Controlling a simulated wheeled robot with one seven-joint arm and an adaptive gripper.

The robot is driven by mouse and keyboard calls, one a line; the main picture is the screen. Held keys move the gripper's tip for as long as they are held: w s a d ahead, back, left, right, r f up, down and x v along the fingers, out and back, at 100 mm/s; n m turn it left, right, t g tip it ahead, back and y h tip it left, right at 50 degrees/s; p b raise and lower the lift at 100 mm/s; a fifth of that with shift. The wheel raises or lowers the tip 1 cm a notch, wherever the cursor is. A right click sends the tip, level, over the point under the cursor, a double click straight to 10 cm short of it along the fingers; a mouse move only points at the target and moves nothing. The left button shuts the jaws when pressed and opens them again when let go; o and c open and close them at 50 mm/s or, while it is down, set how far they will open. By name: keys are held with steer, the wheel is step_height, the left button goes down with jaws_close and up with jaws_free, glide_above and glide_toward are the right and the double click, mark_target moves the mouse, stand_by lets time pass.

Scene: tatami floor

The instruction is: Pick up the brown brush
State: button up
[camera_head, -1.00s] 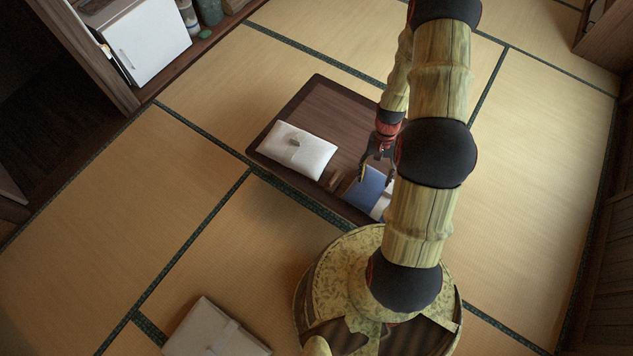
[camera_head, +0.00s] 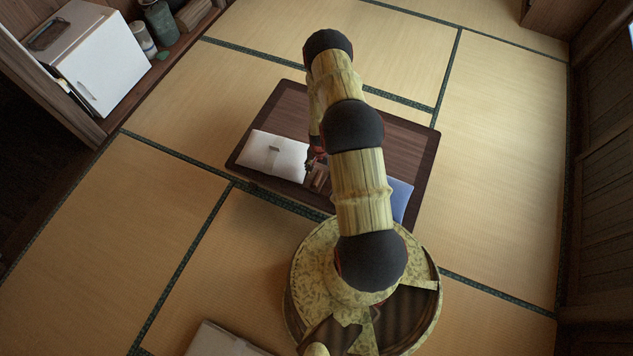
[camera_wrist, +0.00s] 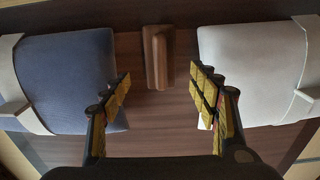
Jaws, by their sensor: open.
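The brown brush (camera_wrist: 157,57) is a small wooden block with a raised bar along it. It lies on the dark low table (camera_head: 402,140), between a white folded thing and a blue one. In the head view the brush (camera_head: 320,180) is partly hidden by my arm. My gripper (camera_wrist: 160,84) is open and empty in the wrist view. The brush lies just beyond the gap between its fingertips, roughly centred on it. In the head view my gripper (camera_head: 314,157) is small, partly hidden behind my arm, and close to the brush.
A white folded cushion-like thing (camera_head: 272,155) lies left of the brush and a blue one (camera_head: 400,198) lies right. A white box cabinet (camera_head: 100,70) and jars (camera_head: 160,22) stand at upper left. Another pale folded thing (camera_head: 222,342) is on the tatami at the bottom. Wide tatami is clear.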

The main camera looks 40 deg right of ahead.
mark_target(319, 176)
step_height(319, 176, down, 6)
steer(key=shift+r+b, duration=0.1)
steer(key=shift+b, duration=1.1)
steer(key=c, duration=0.3)
steer(key=c, duration=1.1)
steer(key=shift+c, duration=0.3)
steer(key=shift+r, duration=0.1)
